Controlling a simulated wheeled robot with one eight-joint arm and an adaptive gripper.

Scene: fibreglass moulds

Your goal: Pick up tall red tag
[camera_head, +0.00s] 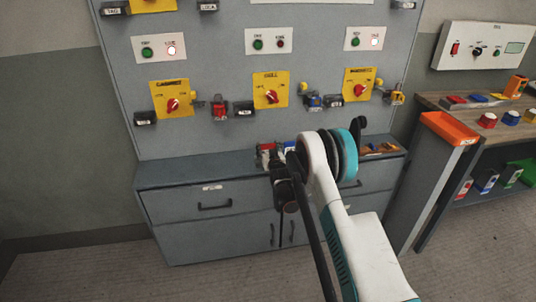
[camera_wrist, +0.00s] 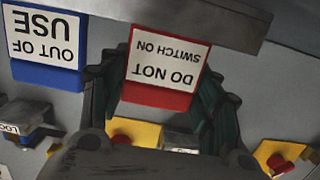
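A red tag (camera_wrist: 158,98) with a white label reading "DO NOT SWITCH ON" is upside down in the wrist view. It appears to stand at the cabinet's top surface, and its red part (camera_head: 266,148) shows small in the head view. My gripper (camera_wrist: 162,85) is spread, with one dark finger on each side of the tag. Whether the fingers touch its sides is unclear. In the head view my gripper (camera_head: 280,170) is at the cabinet's front edge, partly hidden by my arm.
A blue "OUT OF USE" tag (camera_wrist: 45,45) stands close beside the red one. The grey cabinet (camera_head: 175,172) has a panel with yellow switch plates (camera_head: 270,90) behind it. An orange tray (camera_head: 448,127) and a workbench (camera_head: 470,150) are at the right.

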